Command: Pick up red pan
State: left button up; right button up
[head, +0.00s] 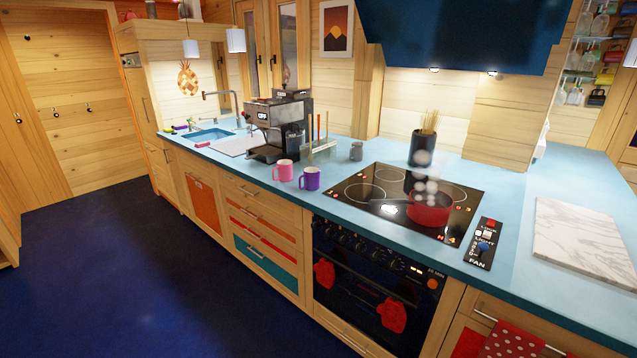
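A red pan (430,211) stands on the right front part of the black cooktop (365,205). Its dark handle points left across the cooktop. Pale steam puffs rise from it, and its contents cannot be made out. Neither of my grippers shows in the head view.
Pink (283,170) and purple (310,178) mugs stand left of the cooktop, near the coffee machine (277,125). A dark utensil holder (422,147) stands behind it. A fan control panel (484,243) and marble board (585,238) lie right. The dark blue floor (130,270) is clear.

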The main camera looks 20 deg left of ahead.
aim_at(410, 207)
jog(key=i+j, duration=0.1)
jog(key=j, duration=0.9)
jog(key=j+z, duration=0.15)
jog(key=j, duration=0.85)
jog(key=i, duration=0.05)
